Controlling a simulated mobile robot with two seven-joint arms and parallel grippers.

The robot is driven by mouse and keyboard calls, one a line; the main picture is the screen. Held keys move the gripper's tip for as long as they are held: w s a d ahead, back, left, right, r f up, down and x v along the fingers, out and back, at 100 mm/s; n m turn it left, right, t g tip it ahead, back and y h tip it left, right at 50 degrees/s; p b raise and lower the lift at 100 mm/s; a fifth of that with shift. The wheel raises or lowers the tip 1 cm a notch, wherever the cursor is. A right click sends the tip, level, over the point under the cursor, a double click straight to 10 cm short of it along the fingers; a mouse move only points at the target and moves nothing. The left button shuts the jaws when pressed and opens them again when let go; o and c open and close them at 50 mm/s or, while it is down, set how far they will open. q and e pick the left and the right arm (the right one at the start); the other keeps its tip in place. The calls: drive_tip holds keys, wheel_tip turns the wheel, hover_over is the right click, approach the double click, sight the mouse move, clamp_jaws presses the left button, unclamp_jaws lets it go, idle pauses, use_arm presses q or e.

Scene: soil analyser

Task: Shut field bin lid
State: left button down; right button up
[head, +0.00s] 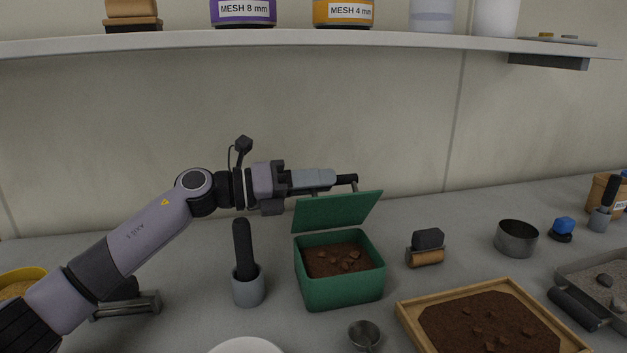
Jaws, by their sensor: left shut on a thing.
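The green field bin (340,289) stands on the worktop in the middle, with brown soil and clods inside. Its green lid (333,210) is raised at the back and tilted, so the bin is open. My left gripper (350,184) reaches in from the left and is at the lid's raised upper edge. It is shut on that edge; the exact contact is small and partly hidden. My right gripper is not in view.
A grey mortar (248,290) with a dark pestle stands left of the bin. A small metal scoop (364,335) and a wooden soil tray (409,324) lie in front. A brush-like block (427,256) and metal bowl (516,239) stand to the right. A shelf (300,40) runs above.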

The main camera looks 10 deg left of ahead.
use_arm(q)
drive_tip(key=shift+s+d+f+m, duration=0.15)
drive_tip(key=shift+s+d+m, duration=0.05)
drive_tip(key=shift+s+m, duration=0.35)
drive_tip(key=c, duration=1.1)
unclamp_jaws()
drive_tip(key=shift+o, duration=0.2)
